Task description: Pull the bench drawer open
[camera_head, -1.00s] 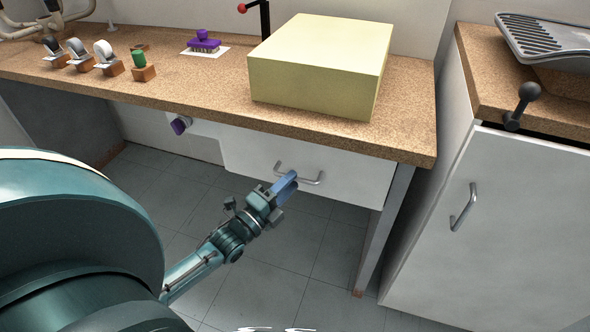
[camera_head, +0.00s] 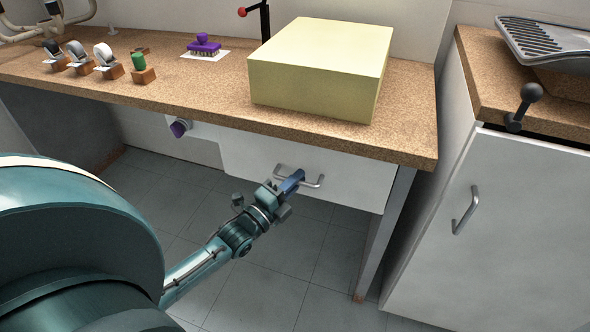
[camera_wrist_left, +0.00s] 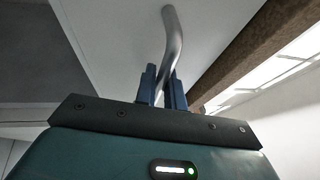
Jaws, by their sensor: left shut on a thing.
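The bench drawer (camera_head: 245,158) has a white front under the cork-coloured bench top, with a bent metal handle (camera_head: 314,184). In the head view the drawer front sits under the top's edge and looks closed. My left gripper (camera_head: 293,181) is at the handle, its blue fingers shut on the bar. In the left wrist view the handle (camera_wrist_left: 172,40) passes between the two blue fingers of the left gripper (camera_wrist_left: 163,90). The fingers hide part of the bar. My right gripper is not in view.
A large pale yellow box (camera_head: 315,75) stands on the bench top (camera_head: 200,95) above the drawer. A white cabinet (camera_head: 500,210) stands at the right. Tiled floor is free below.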

